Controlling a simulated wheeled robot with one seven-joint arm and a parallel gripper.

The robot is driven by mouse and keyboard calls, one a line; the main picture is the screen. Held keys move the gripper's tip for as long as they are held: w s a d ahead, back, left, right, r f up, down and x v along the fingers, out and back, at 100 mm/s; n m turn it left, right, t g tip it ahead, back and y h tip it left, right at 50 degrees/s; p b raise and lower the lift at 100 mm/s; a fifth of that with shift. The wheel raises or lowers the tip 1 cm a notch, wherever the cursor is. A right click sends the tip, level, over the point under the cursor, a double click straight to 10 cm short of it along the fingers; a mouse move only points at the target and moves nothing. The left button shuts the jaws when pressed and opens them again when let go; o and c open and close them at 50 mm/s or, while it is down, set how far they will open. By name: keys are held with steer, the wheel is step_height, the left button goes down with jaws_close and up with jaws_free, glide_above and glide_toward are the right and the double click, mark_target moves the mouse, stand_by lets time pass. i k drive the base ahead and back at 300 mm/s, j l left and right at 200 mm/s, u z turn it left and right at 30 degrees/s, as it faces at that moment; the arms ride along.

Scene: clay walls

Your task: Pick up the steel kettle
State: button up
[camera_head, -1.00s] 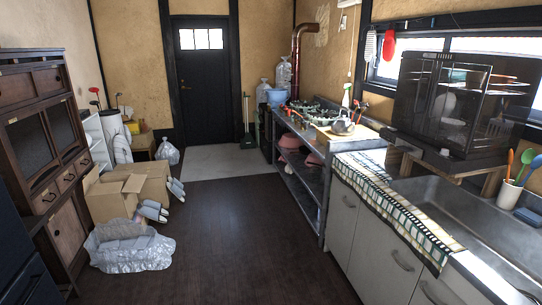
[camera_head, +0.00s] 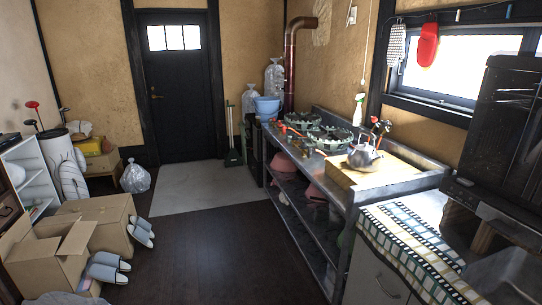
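The steel kettle (camera_head: 362,157) is grey with a raised handle. It stands upright on a light wooden board (camera_head: 385,177) on top of the metal shelf unit (camera_head: 345,188), right of the middle of the head view. My gripper does not show in this view, so I cannot see what it holds or where it is relative to the kettle.
Dark floor (camera_head: 205,248) is clear in front of the shelf unit. Cardboard boxes (camera_head: 100,225) and slippers (camera_head: 107,268) lie at the left. A patterned cloth (camera_head: 415,250) covers the near right counter. A black door is at the back.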

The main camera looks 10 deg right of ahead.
mark_target(360, 161)
steer(key=i+z, duration=0.2)
steer(key=i, duration=0.25)
steer(key=i+j+z, duration=0.2)
steer(key=i, duration=0.25)
steer(key=i+j+z, duration=0.25)
steer(key=i, duration=0.2)
